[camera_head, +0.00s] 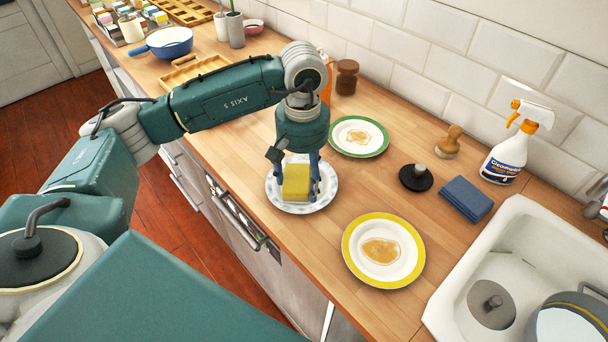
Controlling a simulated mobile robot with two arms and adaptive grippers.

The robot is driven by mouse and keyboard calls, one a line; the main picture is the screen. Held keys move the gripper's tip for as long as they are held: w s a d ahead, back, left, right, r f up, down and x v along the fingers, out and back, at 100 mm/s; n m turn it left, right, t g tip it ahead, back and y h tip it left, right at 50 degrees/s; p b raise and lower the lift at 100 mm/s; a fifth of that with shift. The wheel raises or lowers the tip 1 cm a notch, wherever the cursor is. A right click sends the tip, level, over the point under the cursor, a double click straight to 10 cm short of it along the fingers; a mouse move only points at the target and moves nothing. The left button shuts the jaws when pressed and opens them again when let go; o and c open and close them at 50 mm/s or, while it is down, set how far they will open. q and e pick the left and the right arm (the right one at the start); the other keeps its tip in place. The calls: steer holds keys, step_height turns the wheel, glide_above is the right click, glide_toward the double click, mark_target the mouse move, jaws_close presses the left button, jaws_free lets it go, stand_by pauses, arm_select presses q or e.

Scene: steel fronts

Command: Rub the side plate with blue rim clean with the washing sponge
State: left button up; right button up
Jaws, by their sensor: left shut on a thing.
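The side plate with blue rim (328,191) lies flat on the wooden counter. It is white with a faint blue pattern around its edge. My left gripper (303,185) points down over this plate and is shut on the yellow washing sponge (296,182). The sponge is over the middle of the plate; I cannot tell for sure whether it touches it. The sponge and fingers hide the plate's centre, so any stain there is out of sight. My right gripper is not in view.
A green-rimmed plate (382,148) and a yellow-rimmed plate (350,248), both with brown stains, lie close by. A black disc (416,182), blue cloth (466,199), wooden brush (449,141) and spray bottle (505,158) stand right. The sink (455,288) is at lower right.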

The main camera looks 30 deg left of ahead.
arm_select(q)
steer(key=shift+s+f, duration=0.2)
steer(key=shift+s, duration=0.1)
steer(key=shift+w, duration=0.1)
steer(key=shift+w+d+b, duration=0.1)
steer(key=shift+w+b, duration=0.3)
steer(key=shift+w, duration=0.2)
steer(key=shift+w+d+r+b, duration=0.15)
steer(key=shift+w, duration=0.5)
steer(key=shift+w+d+r+b, duration=0.1)
steer(key=shift+w+d+b, duration=0.05)
steer(key=shift+w, duration=0.45)
step_height(320, 180, up, 8)
steer(key=p, duration=0.4)
